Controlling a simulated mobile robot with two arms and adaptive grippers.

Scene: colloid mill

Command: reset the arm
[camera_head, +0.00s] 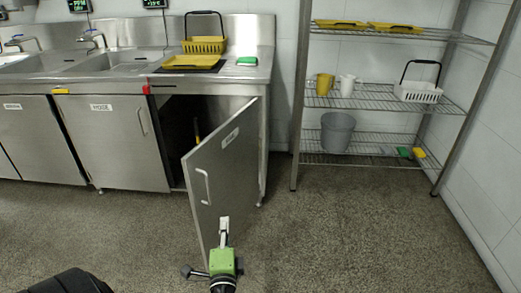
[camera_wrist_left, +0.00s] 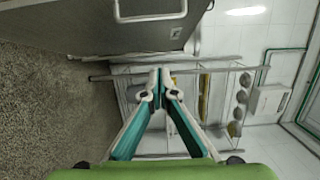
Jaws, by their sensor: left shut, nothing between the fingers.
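My left gripper (camera_head: 224,222) is at the bottom centre of the head view, its green body below and its pale fingers pointing up. In the picture it overlaps the lower part of the open cabinet door (camera_head: 226,160); I cannot tell if they touch. The wrist view shows the gripper (camera_wrist_left: 160,74) with its fingertips together and nothing between them. The door's handle (camera_head: 204,187) is free of the fingers. The handle also shows at the top of the wrist view (camera_wrist_left: 150,18). My right gripper is not in view.
The door hangs from the steel sink counter (camera_head: 240,66), which carries a yellow basket (camera_head: 204,46) and a yellow tray (camera_head: 191,62). A wire shelf rack (camera_head: 375,97) with a grey bucket (camera_head: 337,132) stands at the right. The speckled floor (camera_head: 345,230) between is clear.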

